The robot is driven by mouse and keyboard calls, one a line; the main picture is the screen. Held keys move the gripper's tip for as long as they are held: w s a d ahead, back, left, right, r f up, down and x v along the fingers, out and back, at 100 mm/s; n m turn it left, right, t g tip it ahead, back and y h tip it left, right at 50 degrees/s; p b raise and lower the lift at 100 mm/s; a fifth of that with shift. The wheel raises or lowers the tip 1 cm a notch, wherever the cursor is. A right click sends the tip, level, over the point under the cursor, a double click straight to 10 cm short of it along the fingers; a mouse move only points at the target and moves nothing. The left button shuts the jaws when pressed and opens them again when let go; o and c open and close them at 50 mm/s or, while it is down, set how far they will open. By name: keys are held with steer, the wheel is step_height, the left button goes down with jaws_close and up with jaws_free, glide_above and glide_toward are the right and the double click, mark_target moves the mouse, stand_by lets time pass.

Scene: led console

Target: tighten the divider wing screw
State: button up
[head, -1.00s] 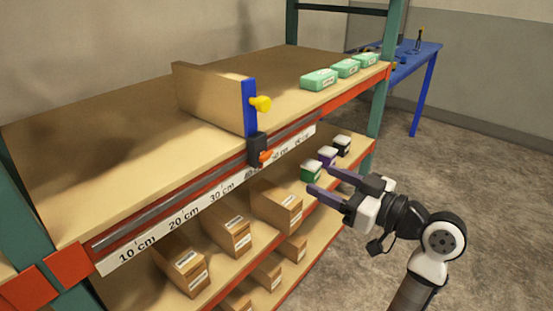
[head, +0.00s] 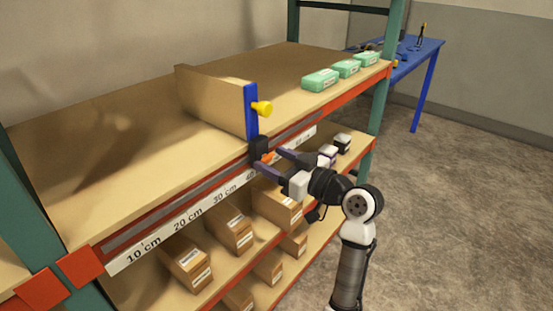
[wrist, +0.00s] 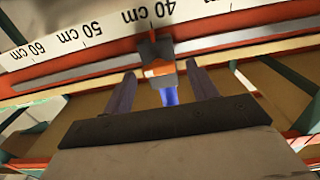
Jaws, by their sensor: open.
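The orange wing screw (head: 267,157) sticks out of the clamp. In the wrist view the orange screw (wrist: 158,69) lies beyond and between my fingertips, near the 40 cm mark. My gripper (head: 266,160) is open, its two fingers pointing at the clamp; contact with the screw cannot be told.
A scale strip (head: 190,217) runs along the shelf front below the rail (head: 170,215). Green boxes (head: 345,69) stand at the right end of the top shelf. Cardboard boxes (head: 187,263) fill the lower shelf. The floor at right is clear.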

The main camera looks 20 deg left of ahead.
steer(key=c, duration=1)
